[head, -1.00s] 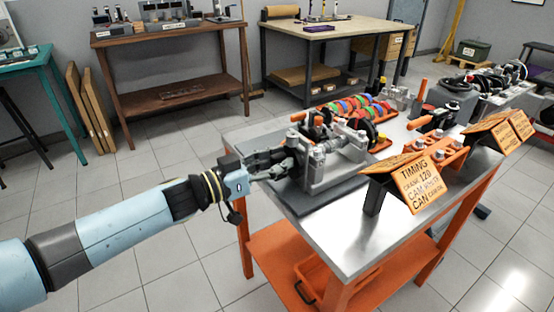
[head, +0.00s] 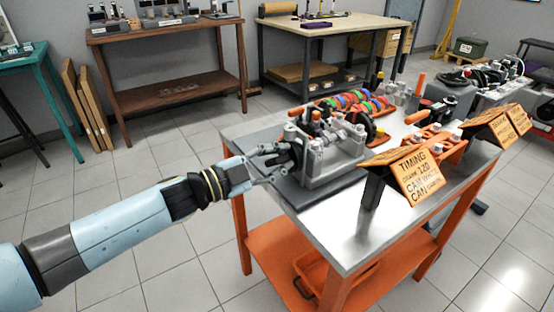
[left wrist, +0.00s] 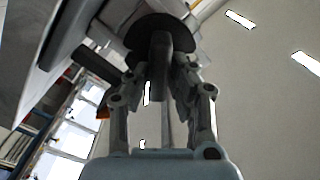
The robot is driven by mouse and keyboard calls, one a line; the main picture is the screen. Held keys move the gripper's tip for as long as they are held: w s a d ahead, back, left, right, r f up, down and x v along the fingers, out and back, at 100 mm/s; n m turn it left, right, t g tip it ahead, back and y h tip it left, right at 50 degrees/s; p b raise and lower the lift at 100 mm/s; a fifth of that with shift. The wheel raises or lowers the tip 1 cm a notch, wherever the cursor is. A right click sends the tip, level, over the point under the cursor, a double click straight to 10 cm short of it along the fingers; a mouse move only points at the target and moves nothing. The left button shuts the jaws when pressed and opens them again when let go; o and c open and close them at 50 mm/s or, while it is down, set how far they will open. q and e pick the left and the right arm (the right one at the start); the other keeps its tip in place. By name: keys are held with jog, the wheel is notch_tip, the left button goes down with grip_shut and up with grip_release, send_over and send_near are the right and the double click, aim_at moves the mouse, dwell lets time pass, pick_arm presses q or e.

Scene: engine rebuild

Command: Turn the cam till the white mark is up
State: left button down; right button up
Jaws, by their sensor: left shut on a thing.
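The grey engine fixture (head: 338,172) stands on the near left part of the steel-topped bench. My left gripper (head: 284,152) comes at its left end and is shut on a dark cam end there. In the left wrist view, my left gripper (left wrist: 160,75) has its fingers around a dark stub (left wrist: 160,48) below a dark round disc (left wrist: 158,30). The fingers hide part of the stub. I cannot make out the white mark on the cam in either view. My right gripper is not in view.
An orange timing sign (head: 408,178) stands right of the fixture, with another sign (head: 497,128) beyond. Coloured rings (head: 350,102) and an orange rack (head: 437,146) stand on the bench. Bare steel (head: 345,228) lies in front. A brown table (head: 165,32) stands behind.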

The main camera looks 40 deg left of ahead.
pick_arm(q)
jog(key=m+b, duration=0.1)
jog(key=m, duration=0.1)
jog(key=f+m, duration=0.1)
jog(key=m, duration=0.1)
jog(key=shift+s+f+b, duration=0.15)
jog(key=shift+b, duration=0.25)
jog(key=m+b, duration=0.1)
jog(key=m, duration=0.2)
jog(key=shift+f, duration=0.1)
jog(key=shift+d+m+b, duration=0.1)
jog(key=shift+m+b, duration=0.25)
jog(key=shift+m, duration=0.25)
jog(key=c, duration=1.4)
grip_release()
jog(key=shift+o, duration=0.7)
